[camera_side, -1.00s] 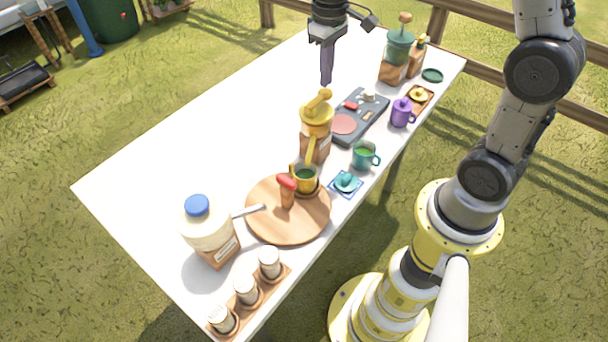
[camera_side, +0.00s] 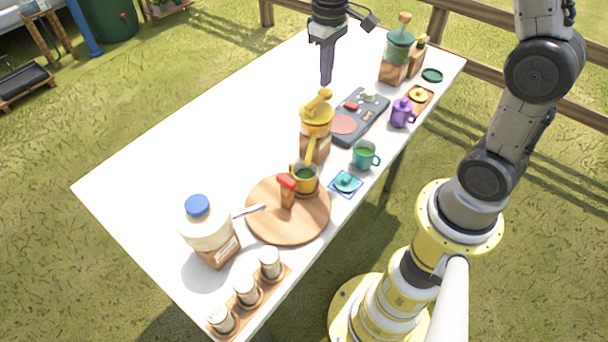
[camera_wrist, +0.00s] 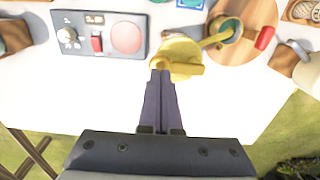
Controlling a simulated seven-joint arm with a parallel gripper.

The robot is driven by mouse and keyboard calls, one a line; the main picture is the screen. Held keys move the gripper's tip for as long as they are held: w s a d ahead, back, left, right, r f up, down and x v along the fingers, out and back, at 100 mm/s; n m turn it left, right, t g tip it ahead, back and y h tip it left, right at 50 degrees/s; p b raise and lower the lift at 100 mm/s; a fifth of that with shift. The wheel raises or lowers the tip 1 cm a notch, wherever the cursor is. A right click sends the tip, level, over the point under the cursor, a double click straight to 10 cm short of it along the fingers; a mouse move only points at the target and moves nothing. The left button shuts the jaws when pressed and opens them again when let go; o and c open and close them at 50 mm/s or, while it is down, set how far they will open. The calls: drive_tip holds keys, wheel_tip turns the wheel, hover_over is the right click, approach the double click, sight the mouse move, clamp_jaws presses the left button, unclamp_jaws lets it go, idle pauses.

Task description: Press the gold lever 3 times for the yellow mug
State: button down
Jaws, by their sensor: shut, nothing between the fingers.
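The gold lever (camera_side: 317,101) tops a dispenser with a yellow head and a brown-labelled body (camera_side: 314,147). In the wrist view the yellow lever and head (camera_wrist: 182,58) lie just beyond my fingertips. The yellow mug (camera_side: 304,179) stands under the dispenser's spout on the round wooden board, with green inside; it also shows in the wrist view (camera_wrist: 222,27), partly covered by the spout. My gripper (camera_side: 326,83) is shut and empty. It is above and slightly behind the lever in the side view; I cannot tell whether it touches.
The round board (camera_side: 262,222) also bears a red-topped wooden item (camera_side: 287,190). A grey control panel (camera_side: 362,117), teal mug (camera_side: 364,155) and purple mug (camera_side: 402,113) stand nearby. A blue-capped jar (camera_side: 208,234) is at the front left. The table's left side is clear.

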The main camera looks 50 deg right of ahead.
drive_tip(key=shift+f, duration=0.1)
drive_tip(key=shift+f, duration=1.4)
drive_tip(key=shift+r, duration=1.5)
drive_tip(key=shift+f, duration=0.15)
idle(1.0)
drive_tip(key=shift+f, duration=1.3)
drive_tip(key=shift+r, duration=1.45)
